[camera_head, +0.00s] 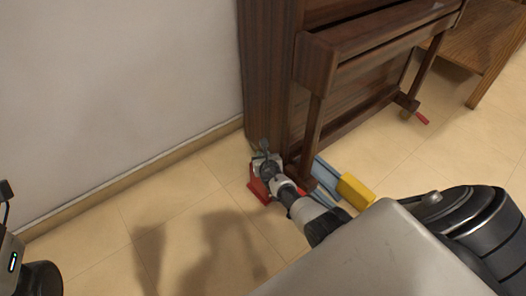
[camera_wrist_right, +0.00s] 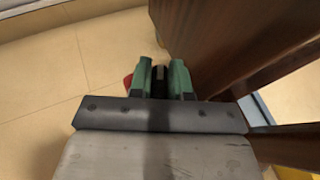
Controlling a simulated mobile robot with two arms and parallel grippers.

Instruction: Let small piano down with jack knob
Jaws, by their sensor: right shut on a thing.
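The small piano (camera_head: 265,75) is dark brown wood and stands near the wall; its side also shows in the right wrist view (camera_wrist_right: 215,40). A red jack (camera_head: 258,190) sits on the floor at the piano's near corner, mostly hidden by my right arm. My right gripper (camera_head: 264,155) is at the top of the jack. In the right wrist view its two green fingers (camera_wrist_right: 160,78) are shut on a dark knob (camera_wrist_right: 160,83) between them. Of my left arm, only a part may show at the left edge; its gripper is not visible.
A yellow and blue object (camera_head: 355,191) lies on the floor beside the piano's front leg. A red handle (camera_head: 422,118) shows by the far leg. A wooden bench (camera_head: 480,45) stands at the upper right. The tiled floor at left is clear.

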